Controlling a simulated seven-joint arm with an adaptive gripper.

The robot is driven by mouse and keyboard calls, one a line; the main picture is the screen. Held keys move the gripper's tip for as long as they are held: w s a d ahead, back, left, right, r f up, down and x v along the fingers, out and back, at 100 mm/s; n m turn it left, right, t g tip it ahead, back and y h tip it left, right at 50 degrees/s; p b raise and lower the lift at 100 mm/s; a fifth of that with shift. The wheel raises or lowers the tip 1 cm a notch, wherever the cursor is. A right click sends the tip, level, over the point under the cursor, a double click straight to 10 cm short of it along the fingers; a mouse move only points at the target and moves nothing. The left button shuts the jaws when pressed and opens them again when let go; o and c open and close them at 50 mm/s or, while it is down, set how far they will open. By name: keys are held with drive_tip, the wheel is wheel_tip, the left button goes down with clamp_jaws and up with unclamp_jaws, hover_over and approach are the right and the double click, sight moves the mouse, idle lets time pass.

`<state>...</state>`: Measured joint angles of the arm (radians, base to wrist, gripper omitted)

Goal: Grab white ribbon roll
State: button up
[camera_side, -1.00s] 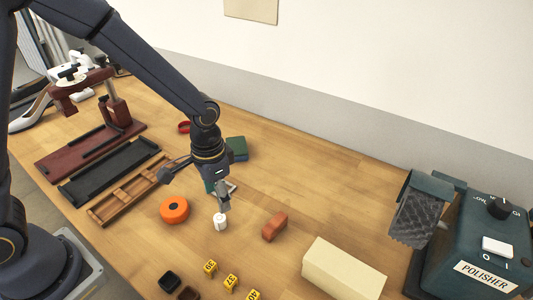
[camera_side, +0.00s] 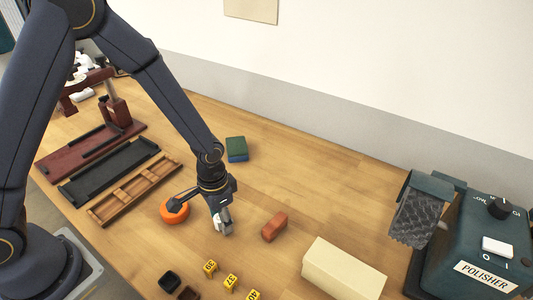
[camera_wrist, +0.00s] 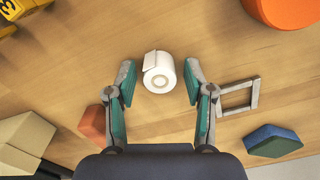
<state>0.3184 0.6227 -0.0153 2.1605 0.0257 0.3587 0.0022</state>
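My gripper (camera_wrist: 159,80) is open, with one teal-padded finger on each side of the roll and a visible gap to both. The roll sits between the fingertips, slightly beyond them in the picture. In the side view my gripper (camera_side: 225,228) is low over the table, beside the orange roll, and mostly hides the white roll.
An orange roll (camera_side: 174,212) is left of my gripper, a reddish-brown block (camera_side: 274,227) right. A cream block (camera_side: 343,269) and yellow number markers (camera_side: 231,281) are nearer the front. A green-blue block (camera_side: 237,148) is behind. A grey square frame (camera_wrist: 238,98) lies near one finger.

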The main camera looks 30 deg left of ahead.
drive_tip(key=c, duration=0.7)
drive_tip(key=shift+o, duration=0.2)
drive_tip(key=shift+r, duration=0.15)
